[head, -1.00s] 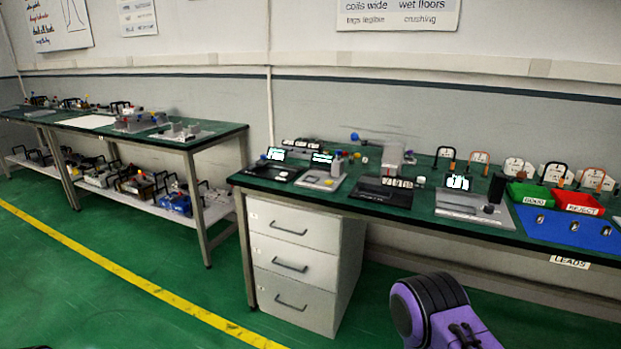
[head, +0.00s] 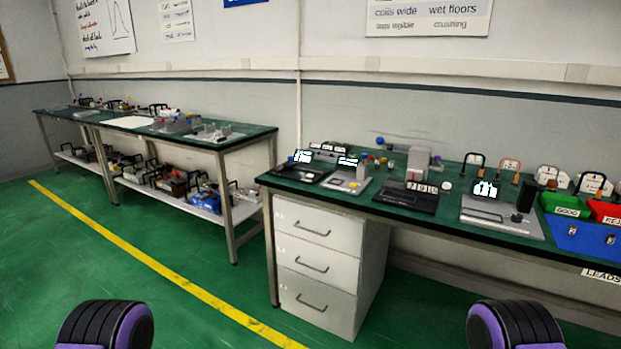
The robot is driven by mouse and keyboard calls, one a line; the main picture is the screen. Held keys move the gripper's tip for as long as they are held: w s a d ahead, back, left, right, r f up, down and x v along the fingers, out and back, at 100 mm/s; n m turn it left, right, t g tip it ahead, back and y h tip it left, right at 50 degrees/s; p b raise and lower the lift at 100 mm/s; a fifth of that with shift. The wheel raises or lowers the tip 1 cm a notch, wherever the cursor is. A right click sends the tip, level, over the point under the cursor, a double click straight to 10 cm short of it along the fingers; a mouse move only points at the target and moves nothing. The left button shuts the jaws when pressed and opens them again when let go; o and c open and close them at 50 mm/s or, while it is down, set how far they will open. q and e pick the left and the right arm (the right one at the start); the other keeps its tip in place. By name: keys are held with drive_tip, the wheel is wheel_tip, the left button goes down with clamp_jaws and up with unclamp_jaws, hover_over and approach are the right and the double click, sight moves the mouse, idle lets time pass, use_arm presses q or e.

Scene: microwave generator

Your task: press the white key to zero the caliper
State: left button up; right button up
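Several small instruments with displays stand on the green-topped bench (head: 400,218) at right. They include a black unit with a lit screen (head: 300,172), a grey unit with a small display (head: 346,178), a black unit with a number counter (head: 408,196) and a grey plate with a lit screen (head: 500,216). I cannot tell which one is the caliper, and a white key is too small to make out. Only purple and black parts of my two arms show at the bottom edge. Neither gripper is in view, and nothing of mine touches the bench.
A white drawer unit (head: 318,264) stands under the bench. A green bin (head: 564,204), a red bin (head: 606,212) and a blue mat (head: 570,232) lie at its right end. Another bench (head: 240,133) stands at left. Green floor with a yellow line (head: 170,270) is open in front.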

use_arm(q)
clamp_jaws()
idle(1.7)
